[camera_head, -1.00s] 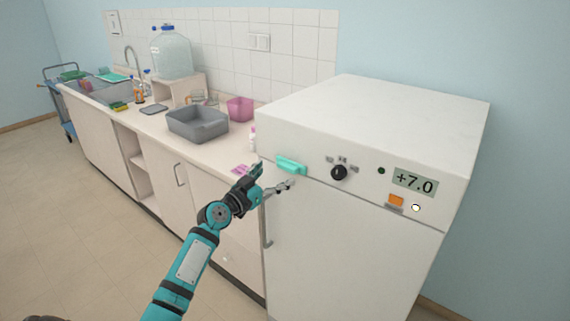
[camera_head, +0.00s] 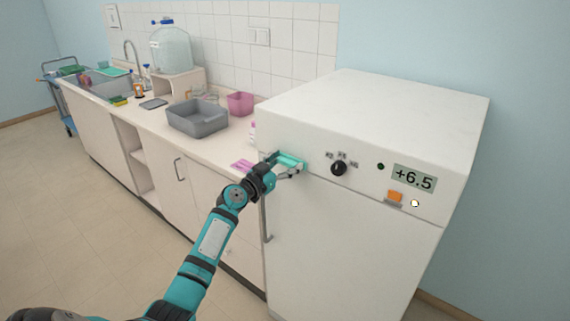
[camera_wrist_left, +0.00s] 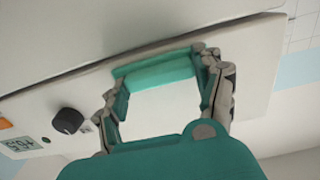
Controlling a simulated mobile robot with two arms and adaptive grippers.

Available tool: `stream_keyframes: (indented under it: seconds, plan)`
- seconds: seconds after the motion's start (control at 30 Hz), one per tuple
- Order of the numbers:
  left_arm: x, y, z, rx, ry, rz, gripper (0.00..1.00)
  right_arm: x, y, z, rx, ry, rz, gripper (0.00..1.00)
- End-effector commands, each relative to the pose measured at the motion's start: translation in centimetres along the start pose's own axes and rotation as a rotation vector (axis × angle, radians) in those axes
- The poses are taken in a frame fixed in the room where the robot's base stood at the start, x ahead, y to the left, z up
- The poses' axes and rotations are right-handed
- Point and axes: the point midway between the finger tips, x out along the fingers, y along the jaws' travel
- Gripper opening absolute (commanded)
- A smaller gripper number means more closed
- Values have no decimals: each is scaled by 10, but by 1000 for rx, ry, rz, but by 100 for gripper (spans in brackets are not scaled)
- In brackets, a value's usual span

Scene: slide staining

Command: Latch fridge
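The white fridge (camera_head: 345,240) stands at the right, and its door looks flush with the body in the head view. A teal latch (camera_head: 291,160) sits at the upper left of its front, and it also shows in the wrist view (camera_wrist_left: 158,75). My left gripper (camera_head: 290,165) is at the latch, one finger on its upper side and one on its lower side. In the left wrist view the fingers (camera_wrist_left: 158,82) are spread on either side of the latch; whether they touch it is unclear. My right gripper is not in view.
The fridge panel has a black knob (camera_head: 339,168), an orange switch (camera_head: 395,196) and a display (camera_head: 414,178) reading +6.5. A counter to the left holds a grey basin (camera_head: 197,120), a pink container (camera_head: 240,103) and a large bottle (camera_head: 171,50). The floor in front is clear.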

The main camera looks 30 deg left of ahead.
Motion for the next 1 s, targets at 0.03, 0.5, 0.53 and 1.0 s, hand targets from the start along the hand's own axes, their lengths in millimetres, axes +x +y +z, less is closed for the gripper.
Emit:
stream_keyframes:
  seconds: [0.03, 0.5, 0.53, 1.0]
  plan:
    - [0, 0, 0, 0, 0, 0, 49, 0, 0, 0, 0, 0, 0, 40]
    - [0, 0, 1, -67, 0, 0, 36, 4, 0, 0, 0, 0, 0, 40]
    - [0, 0, 1, -82, 0, 0, 36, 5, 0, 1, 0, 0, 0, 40]
    - [0, -2, 2, -478, 1, 0, 36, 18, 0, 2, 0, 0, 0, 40]
